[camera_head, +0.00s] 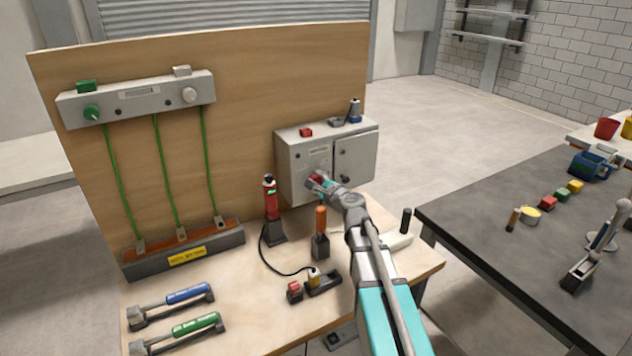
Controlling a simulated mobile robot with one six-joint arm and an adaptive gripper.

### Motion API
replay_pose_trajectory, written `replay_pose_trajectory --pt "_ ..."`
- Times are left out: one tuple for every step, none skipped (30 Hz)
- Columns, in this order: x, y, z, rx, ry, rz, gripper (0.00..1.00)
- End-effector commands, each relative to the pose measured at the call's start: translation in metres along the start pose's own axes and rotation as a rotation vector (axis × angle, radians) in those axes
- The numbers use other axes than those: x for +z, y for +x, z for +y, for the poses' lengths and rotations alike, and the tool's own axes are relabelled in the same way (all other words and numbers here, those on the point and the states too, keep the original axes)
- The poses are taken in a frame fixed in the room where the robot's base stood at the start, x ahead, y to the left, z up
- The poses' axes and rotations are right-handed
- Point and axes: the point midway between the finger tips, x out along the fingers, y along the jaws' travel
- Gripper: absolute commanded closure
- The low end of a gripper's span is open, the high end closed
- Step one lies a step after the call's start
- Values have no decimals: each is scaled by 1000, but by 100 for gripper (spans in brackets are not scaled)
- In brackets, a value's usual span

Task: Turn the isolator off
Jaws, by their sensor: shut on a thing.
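A grey metal box (298,150), which looks like the isolator's housing, stands against the wooden back board on the bench. A red part (315,181), likely the isolator's handle, shows low on the box's left front face. My gripper (321,182) reaches up from the lower right to this red part and is shut on it. My fingers and wrist cover most of it, so its turned position cannot be told. The right half of the box has a door (352,154) with a small dark knob, apart from my gripper.
A red cylinder (270,200) and an orange-handled tool (320,219) stand upright left of my arm. A black cable runs to a small block (322,282). Blue (188,294) and green (195,324) handled tools lie front left. A dark table (500,222) stands at right.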

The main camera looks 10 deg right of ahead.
Motion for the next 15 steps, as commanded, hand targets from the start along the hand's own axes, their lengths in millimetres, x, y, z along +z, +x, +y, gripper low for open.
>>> replay_pose_trajectory --pt "0 0 0 0 -25 2 89" --pt "0 0 0 0 -39 3 89" --pt "0 0 0 0 -56 5 89" --pt "0 0 0 -1 -67 6 89" --pt "0 0 0 -1 -76 7 89" --pt "0 0 0 -1 -88 8 89" --pt "0 0 0 -1 -95 9 89" --pt "0 0 0 -1 -101 10 89" --pt "0 0 0 -2 -107 10 89" --pt "0 0 0 -2 -110 11 89" --pt "0 0 0 -2 -113 11 89" --pt "0 0 0 -2 -116 11 89" --pt "0 0 0 -2 -118 11 89" --pt "0 0 0 -2 -118 11 89" --pt "0 0 0 -2 -119 11 89"
